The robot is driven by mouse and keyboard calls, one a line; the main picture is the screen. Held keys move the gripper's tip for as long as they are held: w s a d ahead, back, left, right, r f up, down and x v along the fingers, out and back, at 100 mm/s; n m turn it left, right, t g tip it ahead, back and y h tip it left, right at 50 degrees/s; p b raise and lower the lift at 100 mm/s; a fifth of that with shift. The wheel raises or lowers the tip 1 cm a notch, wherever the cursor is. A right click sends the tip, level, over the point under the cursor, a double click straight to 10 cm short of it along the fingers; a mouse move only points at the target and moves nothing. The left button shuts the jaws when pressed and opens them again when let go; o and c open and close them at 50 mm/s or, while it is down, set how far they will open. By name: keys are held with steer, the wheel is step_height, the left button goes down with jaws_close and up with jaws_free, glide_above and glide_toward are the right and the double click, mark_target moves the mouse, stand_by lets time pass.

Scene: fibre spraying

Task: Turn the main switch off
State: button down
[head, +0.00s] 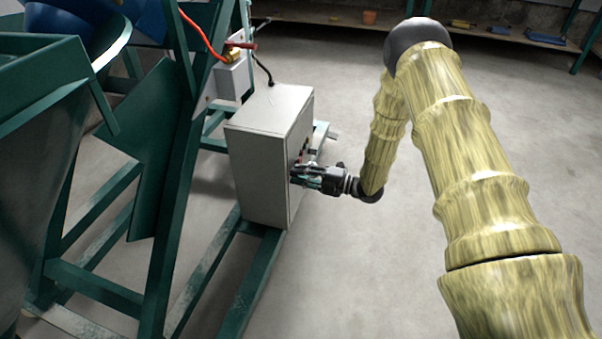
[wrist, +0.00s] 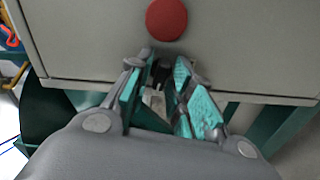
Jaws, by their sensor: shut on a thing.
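A light grey control box (head: 262,165) stands on the green frame, and its front panel (wrist: 85,35) fills the upper part of the wrist view. My gripper (head: 297,174) is at the front of this box. In the wrist view my gripper (wrist: 160,72) has its teal-padded fingers closed around a small dark piece, the main switch (wrist: 161,70), low on the panel. Most of the switch is hidden between the fingertips, so its turned position cannot be read. A round red button (wrist: 166,18) sits just above the fingertips on the same panel.
Green steel beams (head: 250,285) run under and beside the box. A smaller grey box (head: 231,78) with red and black cables is behind it. A large green hopper (head: 40,130) stands at left. The concrete floor (head: 375,290) is clear at right.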

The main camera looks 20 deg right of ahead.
steer(key=shift+s+f+n, duration=0.15)
steer(key=shift+n, duration=0.95)
steer(key=c, duration=1.5)
jaws_free()
steer(key=v, duration=1.2)
steer(key=shift+a, duration=0.1)
